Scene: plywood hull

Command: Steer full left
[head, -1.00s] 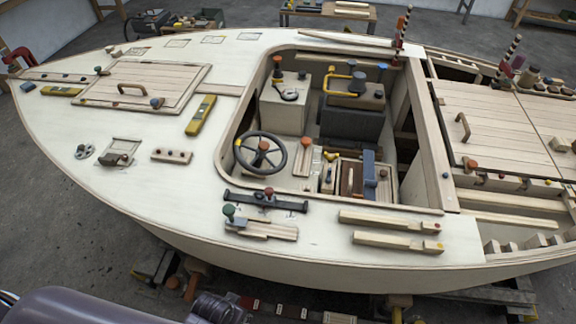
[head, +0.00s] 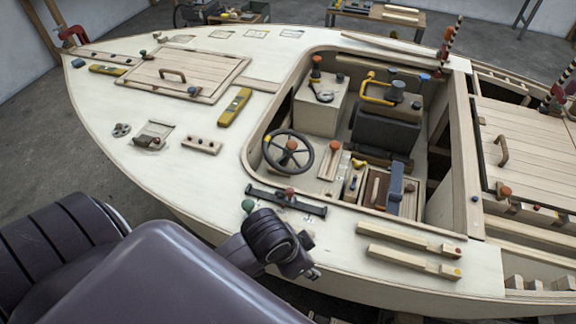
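The steering wheel (head: 289,153), dark and spoked with an orange-topped hub, stands in the open cockpit at its left side. A yellow mark shows on the left of its rim. My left arm comes in from the lower left over the near deck. Its dark wrist end, with the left gripper (head: 306,267), is below the wheel in the picture and apart from it. The fingers are not clear, so I cannot tell whether it is open or shut. My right gripper is not in view.
A dark bar clamp (head: 286,203) lies on the near deck between wheel and arm. Two wooden strips (head: 408,250) lie to the right. A brown box with a blue handle (head: 395,181) stands right of the wheel. A yellow level (head: 235,107) lies on the left deck.

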